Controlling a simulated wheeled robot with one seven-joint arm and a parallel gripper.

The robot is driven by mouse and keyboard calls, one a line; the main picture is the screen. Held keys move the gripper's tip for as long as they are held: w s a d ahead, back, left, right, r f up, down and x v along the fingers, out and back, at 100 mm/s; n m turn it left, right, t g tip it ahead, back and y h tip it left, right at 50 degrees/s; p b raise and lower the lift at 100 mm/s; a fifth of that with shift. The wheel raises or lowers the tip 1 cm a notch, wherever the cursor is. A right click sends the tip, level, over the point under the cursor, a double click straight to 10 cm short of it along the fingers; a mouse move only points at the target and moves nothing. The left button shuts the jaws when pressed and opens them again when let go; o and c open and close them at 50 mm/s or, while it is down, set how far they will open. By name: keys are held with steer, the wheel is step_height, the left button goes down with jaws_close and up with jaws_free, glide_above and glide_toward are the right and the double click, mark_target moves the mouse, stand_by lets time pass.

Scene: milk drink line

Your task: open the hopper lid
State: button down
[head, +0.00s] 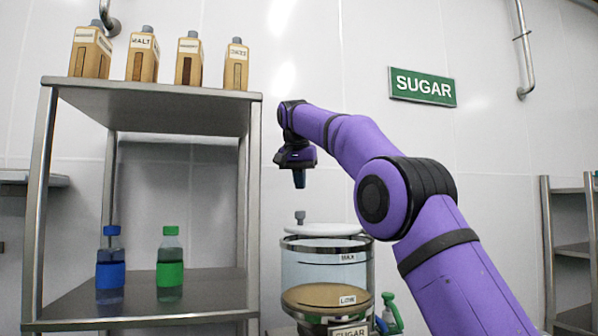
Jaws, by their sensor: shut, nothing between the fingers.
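The hopper (328,264) is a clear cylinder with MAX and LOW marks and a SUGAR label, in the lower middle of the head view. A tan fill sits inside near the LOW mark. Its white lid (325,230) lies on top and looks closed. A small grey knob (300,217) stands up at the lid's left side. My gripper (299,184) points down above the knob, with a visible gap between them. It is shut and holds nothing.
A metal shelf (160,97) stands close on the left, with several tan bottles on top and a blue-labelled bottle (110,272) and a green-labelled bottle (170,272) below. A green spray bottle (391,312) is right of the hopper. A SUGAR sign (422,87) hangs on the wall.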

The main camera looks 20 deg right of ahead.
mark_target(299, 217)
steer(key=shift+s+a+f+n+t+h, duration=0.25)
steer(key=shift+s+a+n+t, duration=0.3)
steer(key=shift+s+a+t, duration=1.1)
steer(key=shift+s+a+f+n+t+h, duration=0.2)
steer(key=shift+s+n+t, duration=0.6)
steer(key=shift+s, duration=1.7)
steer(key=shift+m+t, duration=0.25)
steer(key=x, duration=1)
steer(key=shift+w+d+f, duration=0.1)
steer(key=shift+d+f, duration=0.05)
steer(key=shift+f, duration=0.05)
steer(key=shift+w+d+r, duration=0.1)
steer(key=shift+w+d, duration=0.1)
steer(key=shift+w, duration=0.4)
steer(key=shift+w+d, duration=0.2)
steer(key=shift+w, duration=0.35)
steer(key=shift+w+d, duration=0.2)
steer(key=shift+w, duration=0.4)
